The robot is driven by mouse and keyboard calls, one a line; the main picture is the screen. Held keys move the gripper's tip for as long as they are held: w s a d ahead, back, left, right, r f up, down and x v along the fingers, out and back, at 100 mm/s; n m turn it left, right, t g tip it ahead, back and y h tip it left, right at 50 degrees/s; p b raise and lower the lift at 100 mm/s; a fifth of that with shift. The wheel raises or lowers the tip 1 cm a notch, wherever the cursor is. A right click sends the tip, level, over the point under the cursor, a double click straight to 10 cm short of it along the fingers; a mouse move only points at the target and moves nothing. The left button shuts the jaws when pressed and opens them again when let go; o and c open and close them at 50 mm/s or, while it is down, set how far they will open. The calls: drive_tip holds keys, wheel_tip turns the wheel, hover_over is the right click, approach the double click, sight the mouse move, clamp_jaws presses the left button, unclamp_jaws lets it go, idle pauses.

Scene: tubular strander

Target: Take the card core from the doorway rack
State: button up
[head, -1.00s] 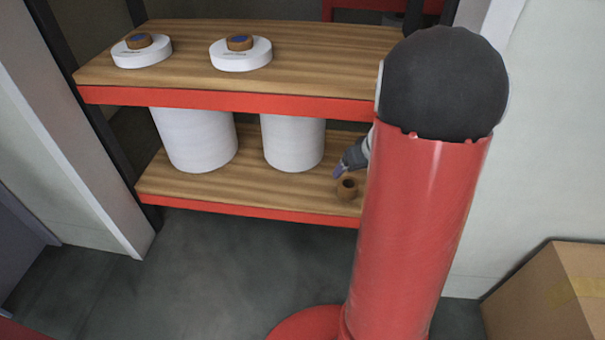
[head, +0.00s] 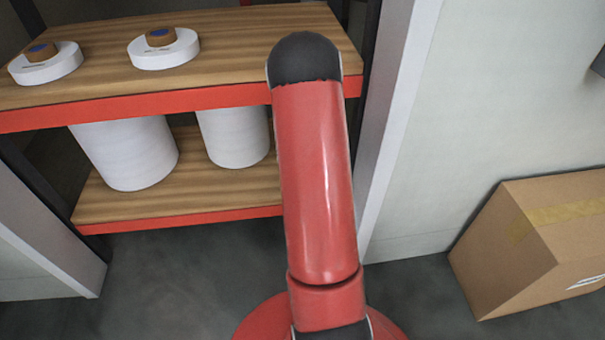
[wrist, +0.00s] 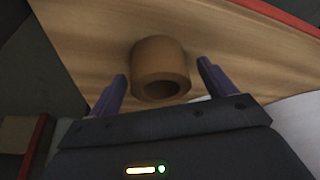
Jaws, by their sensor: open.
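The card core (wrist: 159,60), a short brown hollow tube, stands on the wooden lower shelf (head: 185,195) of the red-edged doorway rack. In the wrist view its open end faces me. My gripper (wrist: 163,72) is open, with one purple finger on each side of the core and a visible gap to each. The core looks slightly beyond or level with the fingertips; I cannot tell exactly. In the head view my red arm hides both the core and the gripper.
Two large white cylinders (head: 126,155) (head: 235,135) stand on the lower shelf, left of my arm. The upper shelf (head: 230,45) overhangs them and carries two white discs (head: 165,50) with brown tops. A door post (head: 395,110) and a cardboard box (head: 535,245) are at right.

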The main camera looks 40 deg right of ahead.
drive_tip(key=shift+c, duration=0.4)
drive_tip(key=c, duration=0.9)
drive_tip(key=shift+c, duration=0.5)
drive_tip(key=shift+r, duration=0.1)
